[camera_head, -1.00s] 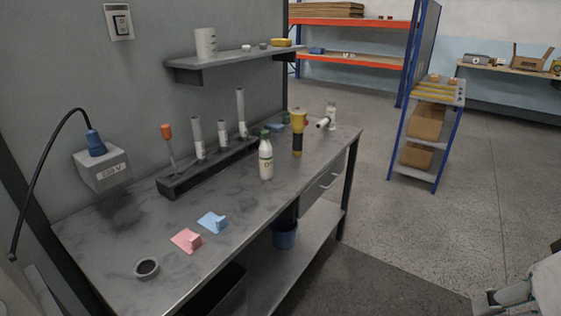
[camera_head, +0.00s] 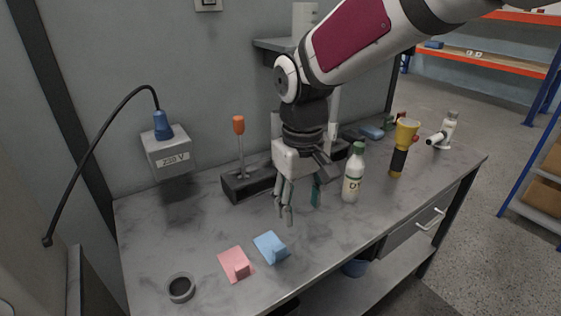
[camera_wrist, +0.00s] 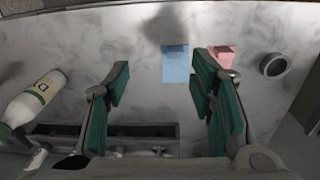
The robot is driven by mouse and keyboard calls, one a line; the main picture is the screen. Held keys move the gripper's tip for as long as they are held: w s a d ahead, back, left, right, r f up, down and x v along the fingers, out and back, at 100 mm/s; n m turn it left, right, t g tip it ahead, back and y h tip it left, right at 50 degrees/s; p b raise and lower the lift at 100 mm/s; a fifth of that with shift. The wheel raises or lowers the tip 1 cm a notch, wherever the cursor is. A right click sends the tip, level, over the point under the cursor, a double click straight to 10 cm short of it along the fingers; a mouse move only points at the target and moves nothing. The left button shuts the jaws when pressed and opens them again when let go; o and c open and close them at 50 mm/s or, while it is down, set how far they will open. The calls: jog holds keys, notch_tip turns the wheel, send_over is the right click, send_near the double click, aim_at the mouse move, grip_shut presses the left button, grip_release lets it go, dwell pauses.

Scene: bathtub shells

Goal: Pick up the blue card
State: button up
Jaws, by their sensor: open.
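My gripper (camera_head: 286,217) points down above the bench, behind and slightly right of the blue card. Its green-padded fingers (camera_wrist: 160,95) are spread with nothing between them.
A white bottle with a green cap (camera_head: 353,175) and a yellow flashlight (camera_head: 403,150) stand right of my gripper. A dark rack (camera_head: 245,184) holding an orange-handled tool stands behind. A dark ring (camera_head: 180,288) lies left of the pink card. The bench front is otherwise clear.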

jog(key=w+a+f, duration=0.2)
jog(key=a+f, duration=0.1)
send_over(280, 248)
jog(key=shift+n+g, duration=0.3)
jog(key=shift+n, duration=0.1)
jog(key=f, duration=0.7)
jog(key=shift+s+d+f+b, duration=0.1)
jog(key=shift+d+f+b, duration=0.25)
jog(key=shift+d+b, duration=0.05)
jog(key=shift+a+f, duration=0.2)
jog(key=shift+f, duration=1.25)
jog(key=shift+a+f, duration=0.15)
jog(key=shift+f, duration=1.25)
jog(key=shift+c, duration=0.2)
jog(key=c, duration=1)
